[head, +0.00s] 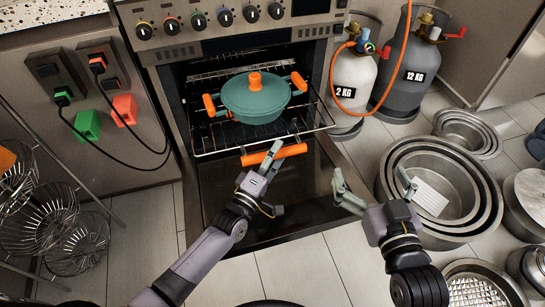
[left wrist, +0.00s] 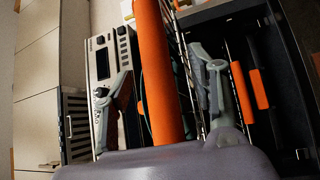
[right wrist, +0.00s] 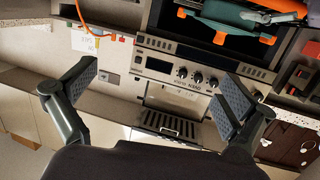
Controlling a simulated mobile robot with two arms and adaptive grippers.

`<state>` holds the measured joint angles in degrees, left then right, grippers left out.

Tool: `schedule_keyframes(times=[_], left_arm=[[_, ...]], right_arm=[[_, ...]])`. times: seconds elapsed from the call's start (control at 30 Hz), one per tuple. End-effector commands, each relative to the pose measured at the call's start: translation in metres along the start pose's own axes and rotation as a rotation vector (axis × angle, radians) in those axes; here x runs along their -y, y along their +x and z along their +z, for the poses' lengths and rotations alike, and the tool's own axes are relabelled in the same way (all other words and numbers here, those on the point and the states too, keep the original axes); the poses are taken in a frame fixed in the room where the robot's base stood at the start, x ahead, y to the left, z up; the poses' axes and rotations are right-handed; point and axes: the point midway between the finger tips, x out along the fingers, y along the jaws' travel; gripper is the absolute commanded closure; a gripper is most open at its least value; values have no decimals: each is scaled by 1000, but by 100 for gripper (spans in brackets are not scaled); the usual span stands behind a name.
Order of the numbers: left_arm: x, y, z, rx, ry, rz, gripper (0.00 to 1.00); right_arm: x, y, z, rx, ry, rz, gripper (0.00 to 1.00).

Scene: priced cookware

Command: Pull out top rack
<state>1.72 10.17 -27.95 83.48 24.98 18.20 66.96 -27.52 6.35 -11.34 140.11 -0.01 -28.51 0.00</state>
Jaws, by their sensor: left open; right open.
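The oven (head: 185,90) is open with its door (head: 225,200) folded down. A wire rack (head: 212,138) stands partly out over the door and carries a teal pot (head: 254,104) with orange handles. An orange bar handle (head: 274,153) is at the rack's front. My left gripper (head: 270,160) is at this handle. In the left wrist view the orange bar (left wrist: 160,70) runs between its two open fingers; contact cannot be told. My right gripper (head: 372,185) is open and empty, right of the door; the right wrist view shows nothing between its fingers (right wrist: 160,88).
Nested metal pans (head: 440,190) stand on the floor at right. Gas cylinders (head: 354,85) stand right of the oven. Wire baskets (head: 40,215) are at left, below power plugs (head: 88,124). The tiled floor before the door is mostly clear.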

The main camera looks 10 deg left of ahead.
Motion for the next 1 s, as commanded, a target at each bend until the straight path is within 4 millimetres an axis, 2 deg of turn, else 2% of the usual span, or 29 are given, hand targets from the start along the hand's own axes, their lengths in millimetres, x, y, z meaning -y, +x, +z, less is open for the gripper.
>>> schedule_keyframes(times=[0.7,1.0], left_arm=[[0,-49,0,1,0,-2,47],[0,-68,0,1,0,-1,47]], right_arm=[[-9,-24,66,367,-2,21,0],[-12,-38,86,486,-1,29,0]])
